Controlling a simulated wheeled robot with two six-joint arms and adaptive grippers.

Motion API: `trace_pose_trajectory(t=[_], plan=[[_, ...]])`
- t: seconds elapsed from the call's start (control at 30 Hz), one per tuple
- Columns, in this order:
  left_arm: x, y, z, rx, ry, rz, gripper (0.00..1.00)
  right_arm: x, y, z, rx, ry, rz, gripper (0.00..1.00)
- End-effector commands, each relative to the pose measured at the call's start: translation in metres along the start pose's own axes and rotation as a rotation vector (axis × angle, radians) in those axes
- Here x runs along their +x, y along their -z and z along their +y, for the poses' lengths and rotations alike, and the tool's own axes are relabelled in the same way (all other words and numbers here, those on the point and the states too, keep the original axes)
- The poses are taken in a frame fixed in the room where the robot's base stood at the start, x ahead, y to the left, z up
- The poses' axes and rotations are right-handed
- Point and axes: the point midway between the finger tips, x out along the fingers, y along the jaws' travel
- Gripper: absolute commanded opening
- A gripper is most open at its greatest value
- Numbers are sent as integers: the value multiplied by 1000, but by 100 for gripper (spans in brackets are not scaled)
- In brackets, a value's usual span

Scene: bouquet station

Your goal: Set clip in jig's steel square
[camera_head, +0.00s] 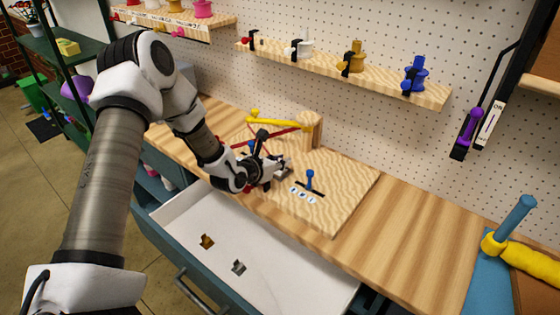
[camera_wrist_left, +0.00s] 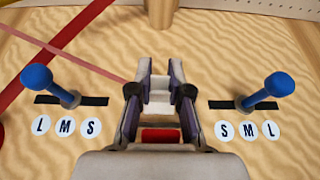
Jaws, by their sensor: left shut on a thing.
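My left gripper (camera_head: 283,172) is low over the wooden jig board (camera_head: 340,190), between its two blue-knobbed levers. In the left wrist view its fingers (camera_wrist_left: 160,82) are closed around a small piece, apparently the clip, mostly hidden by the fingers. A pale silvery surface (camera_wrist_left: 159,97) shows between the fingertips; I cannot tell whether it is the clip or the steel square. A red patch (camera_wrist_left: 160,135) shows between the finger bases. Whether the held piece touches the board is unclear. My right gripper is not in view.
One blue lever (camera_head: 310,180) stands beside the gripper; the other (camera_wrist_left: 48,85) shows in the wrist view. A wooden post (camera_head: 311,128) with a yellow arm (camera_head: 272,121) stands behind. The open white drawer (camera_head: 290,275) holds a gold clip (camera_head: 207,241) and a grey clip (camera_head: 239,267).

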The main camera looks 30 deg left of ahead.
Motion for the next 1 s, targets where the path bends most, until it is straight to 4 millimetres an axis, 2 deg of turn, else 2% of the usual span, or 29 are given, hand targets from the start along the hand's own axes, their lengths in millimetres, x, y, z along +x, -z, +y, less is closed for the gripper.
trace_pose_trajectory(t=[0.07, 0.1, 0.17, 0.47, 0.6, 0.63, 0.77, 0.9, 1.0], plan=[[0, 2, 0, 0, 0, 3, 0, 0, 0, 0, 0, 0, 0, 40], [0, 2, 0, 0, 0, 4, 21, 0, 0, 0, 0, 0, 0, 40], [0, 2, 0, 0, 0, 4, 42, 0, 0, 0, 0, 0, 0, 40], [0, 0, 0, 0, 0, 3, 43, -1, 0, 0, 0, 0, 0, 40], [-7, -16, 0, 0, 0, 2, 43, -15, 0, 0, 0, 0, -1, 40], [-10, -13, 1, -4, -1, 3, 43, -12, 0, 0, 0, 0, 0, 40], [-42, -11, 0, -12, 0, 1, 43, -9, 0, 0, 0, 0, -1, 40], [-82, -14, 1, -13, -3, 0, 43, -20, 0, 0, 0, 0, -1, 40], [-103, -15, 0, -11, 0, 0, 43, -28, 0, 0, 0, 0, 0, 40]])
